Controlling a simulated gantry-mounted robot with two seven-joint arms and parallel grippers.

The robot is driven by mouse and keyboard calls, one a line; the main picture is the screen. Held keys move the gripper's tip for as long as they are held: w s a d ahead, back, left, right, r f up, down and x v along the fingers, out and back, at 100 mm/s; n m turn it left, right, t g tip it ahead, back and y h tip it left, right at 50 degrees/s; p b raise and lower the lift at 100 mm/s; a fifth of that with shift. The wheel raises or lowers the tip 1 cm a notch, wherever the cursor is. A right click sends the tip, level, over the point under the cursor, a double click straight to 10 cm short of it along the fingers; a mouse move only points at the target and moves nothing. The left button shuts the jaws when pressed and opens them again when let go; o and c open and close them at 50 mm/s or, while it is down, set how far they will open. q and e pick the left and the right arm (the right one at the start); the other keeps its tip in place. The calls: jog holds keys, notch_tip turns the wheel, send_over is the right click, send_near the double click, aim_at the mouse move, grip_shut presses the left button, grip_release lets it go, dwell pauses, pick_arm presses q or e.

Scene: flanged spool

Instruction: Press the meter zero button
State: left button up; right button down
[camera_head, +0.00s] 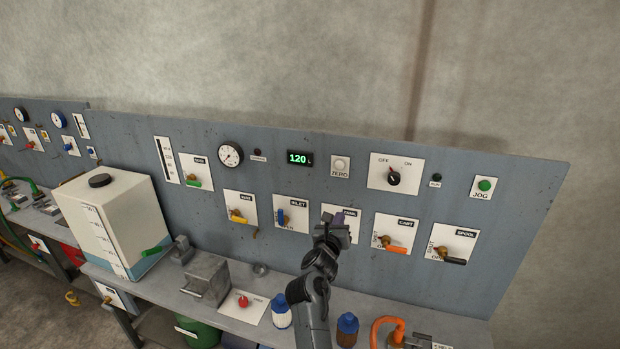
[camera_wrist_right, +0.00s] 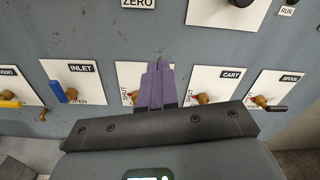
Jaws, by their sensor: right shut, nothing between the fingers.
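The pale round zero button (camera_head: 340,163) sits on a small white plate marked ZERO, right of the green-lit meter display (camera_head: 299,158) reading about 120. In the right wrist view only the lower part of the ZERO plate (camera_wrist_right: 138,3) shows at the top edge; the button is cut off. My right gripper (camera_head: 338,226) is below the button, in front of a valve plate in the lower row. Its purple fingers (camera_wrist_right: 158,70) are shut together and empty, pointing at the panel. Whether they touch the panel, I cannot tell. My left gripper is not in view.
Valves stick out along the lower row: blue-handled INLET (camera_head: 281,216), orange CART (camera_head: 393,244), dark SPOOL (camera_head: 450,255). An OFF/ON knob (camera_head: 393,178) and green JOG button (camera_head: 484,185) are right of ZERO. Bottles (camera_head: 347,329) and a white tank (camera_head: 108,220) stand on the bench.

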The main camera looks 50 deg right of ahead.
pick_arm(q)
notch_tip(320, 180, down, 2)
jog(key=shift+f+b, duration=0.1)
jog(key=shift+b, duration=0.65)
pick_arm(e)
jog(key=w+a+r+m, duration=0.1)
jog(key=w+r, duration=0.3)
jog(key=r, duration=0.5)
jog(key=shift+a+m, duration=0.2)
jog(key=shift+m, duration=0.6)
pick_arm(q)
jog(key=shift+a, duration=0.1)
pick_arm(e)
jog(key=shift+d, duration=0.1)
